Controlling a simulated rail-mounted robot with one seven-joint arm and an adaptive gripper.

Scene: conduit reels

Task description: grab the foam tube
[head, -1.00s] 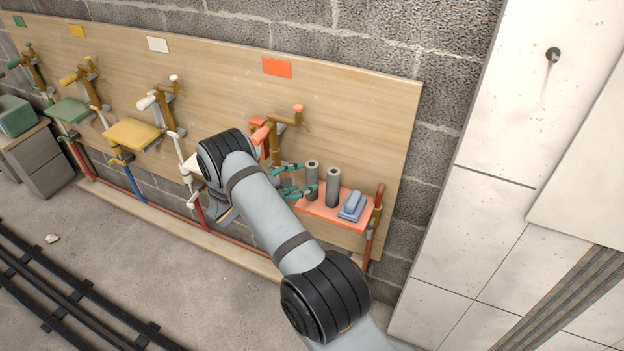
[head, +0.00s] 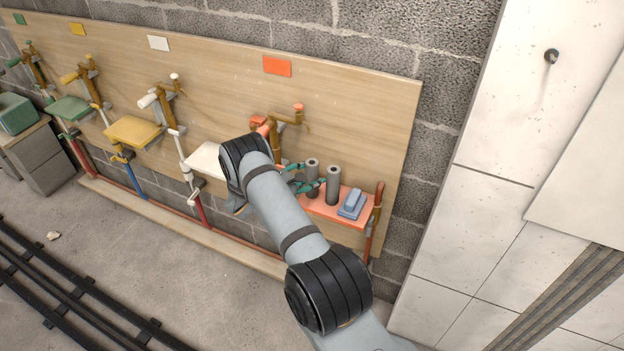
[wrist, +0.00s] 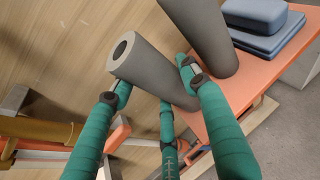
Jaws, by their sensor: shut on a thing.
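Two grey foam tubes stand side by side on an orange shelf (head: 335,212). My gripper (head: 306,178) has teal fingers and reaches in from the left at the left tube (head: 312,165). In the wrist view, my gripper (wrist: 156,82) is shut on this tube (wrist: 150,68), with fingers on both sides and one below. Its hollow end faces the camera. I cannot tell whether its far end touches the shelf. The right tube (head: 333,187) stands close beside it, near one finger; it also shows in the wrist view (wrist: 205,38).
A blue block-like stack (head: 351,205) sits on the shelf right of the tubes. An upright red pipe (head: 376,215) stands at the shelf's right end. Brown and orange pipe fittings (head: 276,130) are on the wooden board behind. A white shelf (head: 208,158) lies to the left.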

